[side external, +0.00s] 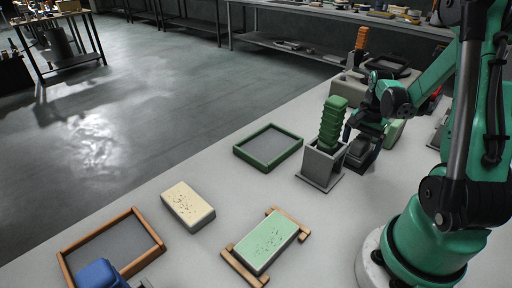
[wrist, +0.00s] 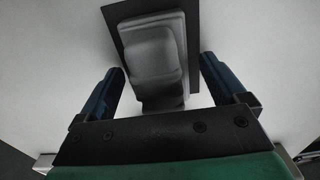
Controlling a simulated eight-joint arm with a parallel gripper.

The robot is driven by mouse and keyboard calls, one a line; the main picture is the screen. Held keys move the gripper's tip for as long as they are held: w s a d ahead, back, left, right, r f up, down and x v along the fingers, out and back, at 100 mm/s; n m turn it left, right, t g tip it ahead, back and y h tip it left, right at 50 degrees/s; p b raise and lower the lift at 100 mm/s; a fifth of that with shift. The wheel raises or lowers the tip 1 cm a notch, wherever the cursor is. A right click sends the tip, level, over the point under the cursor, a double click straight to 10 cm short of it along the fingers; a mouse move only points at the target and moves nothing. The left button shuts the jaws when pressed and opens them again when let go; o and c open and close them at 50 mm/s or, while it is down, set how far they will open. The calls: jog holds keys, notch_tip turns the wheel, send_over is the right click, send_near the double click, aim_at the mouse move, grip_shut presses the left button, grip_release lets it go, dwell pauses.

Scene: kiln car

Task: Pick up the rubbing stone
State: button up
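My gripper (wrist: 160,85) is open, and its two dark blue fingers stand apart in the wrist view. A smooth grey rounded block (wrist: 155,55), which looks like the rubbing stone, lies on a dark flat plate (wrist: 194,45). Its near end shows between the fingers, with a gap on each side and no visible contact. In the side external view, my gripper (side external: 366,135) points down just above this grey block (side external: 361,151), partly hiding it. I cannot tell the exact height between them.
Close left of my gripper, a grey holder (side external: 322,167) carries an upright green ribbed piece (side external: 333,122). A green-rimmed tray (side external: 268,163), a cream block (side external: 188,204), a pale green block (side external: 267,241) on a wooden frame and a wooden-rimmed tray (side external: 148,223) stand farther left and nearer.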

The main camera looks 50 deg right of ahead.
aim_at(363, 138)
grip_shut()
jog(key=shift+r, duration=0.1)
notch_tip(363, 138, up, 20)
dwell(0.6)
